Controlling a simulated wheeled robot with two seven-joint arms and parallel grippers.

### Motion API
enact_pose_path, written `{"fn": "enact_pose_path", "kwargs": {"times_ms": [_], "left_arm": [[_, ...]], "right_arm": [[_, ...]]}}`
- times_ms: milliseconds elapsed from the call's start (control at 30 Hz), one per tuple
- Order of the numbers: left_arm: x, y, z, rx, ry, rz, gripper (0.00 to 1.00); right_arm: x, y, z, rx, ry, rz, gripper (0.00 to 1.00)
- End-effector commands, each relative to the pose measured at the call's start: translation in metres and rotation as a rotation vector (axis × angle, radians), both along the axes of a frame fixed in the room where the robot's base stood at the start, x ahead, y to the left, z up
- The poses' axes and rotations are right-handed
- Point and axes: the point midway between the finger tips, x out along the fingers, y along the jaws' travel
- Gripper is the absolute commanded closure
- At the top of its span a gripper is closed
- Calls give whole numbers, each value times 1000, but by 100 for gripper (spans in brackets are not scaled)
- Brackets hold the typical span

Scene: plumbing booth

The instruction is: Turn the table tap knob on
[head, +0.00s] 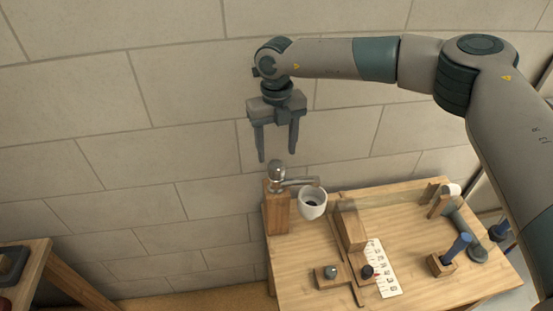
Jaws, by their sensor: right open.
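The table tap (294,184) stands on a wooden post at the back left corner of the wooden table, with its metal spout pointing right. Its round metal knob (276,170) sits on top of the post. A white cup (313,204) is just under the end of the spout. My right gripper (277,157) is open and empty, pointing down with its fingers above and around the level of the knob; whether they touch it cannot be told. My left gripper is not in view.
The table (300,290) also bears a wooden block (350,226), a white marked card (383,268), a small block with a grey knob (329,272) and a blue-handled item (456,250). A brick wall (190,150) stands behind. Another wooden stand (40,265) is at left.

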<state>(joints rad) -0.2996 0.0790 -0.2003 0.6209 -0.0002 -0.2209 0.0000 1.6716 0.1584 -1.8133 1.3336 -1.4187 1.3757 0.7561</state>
Motion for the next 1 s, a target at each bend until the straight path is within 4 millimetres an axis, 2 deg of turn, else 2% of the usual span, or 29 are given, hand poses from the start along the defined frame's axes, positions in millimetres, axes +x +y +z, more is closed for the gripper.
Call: {"fn": "enact_pose_path", "kwargs": {"times_ms": [100,400,600,833,1000], "left_arm": [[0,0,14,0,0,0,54],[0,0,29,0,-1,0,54],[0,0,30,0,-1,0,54],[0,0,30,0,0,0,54],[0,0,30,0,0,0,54]], "right_arm": [[-1,0,-18,0,3,-1,44],[0,0,-56,0,1,0,44],[0,0,-64,1,0,1,44],[0,0,-65,0,0,0,44],[0,0,-64,0,0,0,85]]}}
